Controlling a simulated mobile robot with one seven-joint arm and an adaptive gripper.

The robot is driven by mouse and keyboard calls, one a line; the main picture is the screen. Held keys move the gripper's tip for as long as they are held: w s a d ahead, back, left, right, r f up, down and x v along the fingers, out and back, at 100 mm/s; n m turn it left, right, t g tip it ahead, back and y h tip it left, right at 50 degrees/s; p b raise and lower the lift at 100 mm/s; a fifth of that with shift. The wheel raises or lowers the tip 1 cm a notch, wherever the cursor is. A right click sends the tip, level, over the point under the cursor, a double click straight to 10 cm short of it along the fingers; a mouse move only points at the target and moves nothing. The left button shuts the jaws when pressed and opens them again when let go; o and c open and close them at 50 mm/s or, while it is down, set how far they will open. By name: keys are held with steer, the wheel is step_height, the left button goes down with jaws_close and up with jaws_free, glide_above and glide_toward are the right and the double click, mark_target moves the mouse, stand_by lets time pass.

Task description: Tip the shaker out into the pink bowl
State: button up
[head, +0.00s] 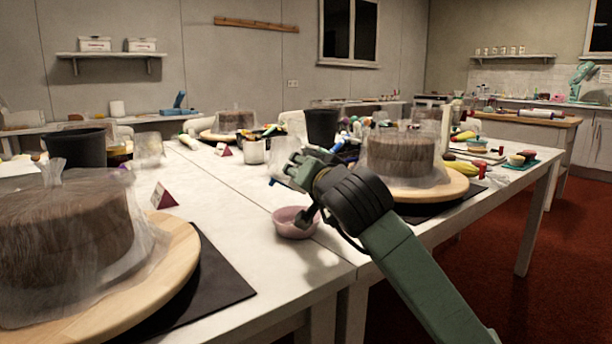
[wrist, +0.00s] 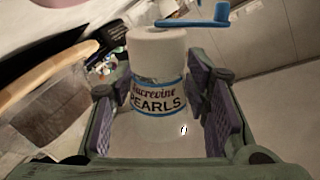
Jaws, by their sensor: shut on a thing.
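The shaker (wrist: 158,55) shows in the wrist view as a white-topped container with a "Pearls" label and a clear, pale lower part. My gripper (wrist: 165,100) is shut on it, one purple-padded finger on each side. A small white speck shows low on its clear part. In the head view my gripper (head: 286,172) is raised above the table, and I cannot make out the shaker clearly there. The pink bowl (head: 286,228) stands on the white table below and close to my gripper. My arm covers part of its right side, and its contents are not clear.
Plastic-wrapped cakes on wooden turntables stand at front left (head: 70,230) and right of my gripper (head: 400,150). A metal cup (head: 254,152) and tools lie behind. The table (head: 240,225) is clear left of the bowl.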

steer(key=shift+d+r, duration=0.2)
steer(key=shift+r, duration=0.1)
steer(key=shift+s+a+f+b, duration=0.1)
steer(key=shift+a+f+b, duration=0.2)
steer(key=shift+f+b, duration=0.45)
steer(key=shift+d+r, duration=0.3)
steer(key=shift+r, duration=0.55)
steer(key=shift+a+f+b, duration=0.25)
steer(key=shift+f+b, duration=0.4)
steer(key=shift+f, duration=0.05)
steer(key=shift+r, duration=0.1)
